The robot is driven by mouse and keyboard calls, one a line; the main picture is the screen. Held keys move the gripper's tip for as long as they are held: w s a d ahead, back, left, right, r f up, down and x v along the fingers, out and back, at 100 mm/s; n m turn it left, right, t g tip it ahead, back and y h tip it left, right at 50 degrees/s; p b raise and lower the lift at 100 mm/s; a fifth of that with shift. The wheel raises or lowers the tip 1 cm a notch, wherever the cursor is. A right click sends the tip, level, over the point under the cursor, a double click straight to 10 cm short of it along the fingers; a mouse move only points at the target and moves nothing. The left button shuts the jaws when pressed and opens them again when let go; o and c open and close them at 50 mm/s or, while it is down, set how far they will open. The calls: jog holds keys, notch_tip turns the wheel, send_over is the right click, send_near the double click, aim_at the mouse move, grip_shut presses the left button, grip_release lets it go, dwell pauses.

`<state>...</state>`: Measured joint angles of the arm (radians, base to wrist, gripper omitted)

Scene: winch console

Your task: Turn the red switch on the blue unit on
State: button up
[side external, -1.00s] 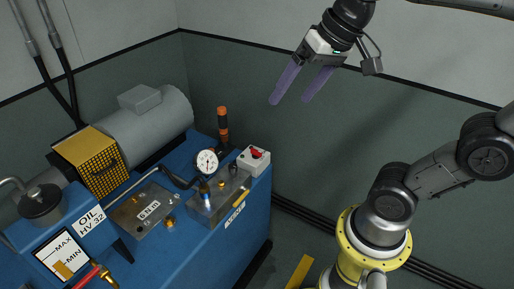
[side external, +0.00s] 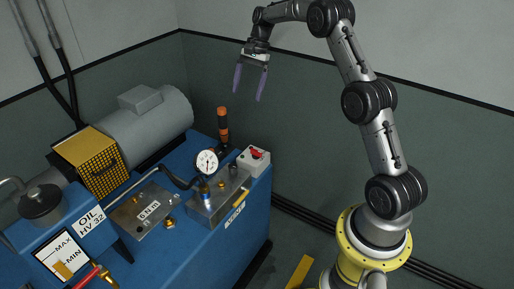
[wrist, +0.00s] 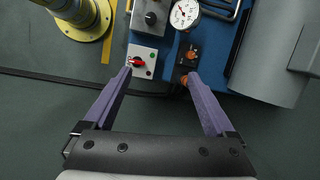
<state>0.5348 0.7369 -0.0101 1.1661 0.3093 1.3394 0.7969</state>
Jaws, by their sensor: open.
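The blue unit (side external: 246,219) stands at the lower left of the side view, and part of its top shows in the wrist view (wrist: 222,40). The red switch (side external: 257,154) sits on a small light-grey box (side external: 246,163) at the unit's right end. In the wrist view the red switch (wrist: 137,62) is near the tip of the left finger, on the white box face. My gripper (side external: 248,97) is open and empty, with purple fingers pointing down, in the air above the unit's right end. It also shows in the wrist view (wrist: 158,74), its fingers spread wide.
A black-and-orange handle (side external: 223,122) stands upright beside the switch box. A round gauge (side external: 207,162), a metal block with brass fittings (side external: 217,202) and a grey motor (side external: 150,125) share the unit's top. A dark wall is behind.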

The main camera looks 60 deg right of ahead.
jog(key=m+g+y, duration=0.1)
jog(key=m, duration=0.1)
send_over(256, 154)
jog(key=d, duration=0.6)
notch_tip(256, 154, down, 11)
jog(key=x, duration=1.3)
jog(key=shift+w+f, duration=0.15)
jog(key=shift+f, duration=0.25)
jog(key=shift+c, duration=0.2)
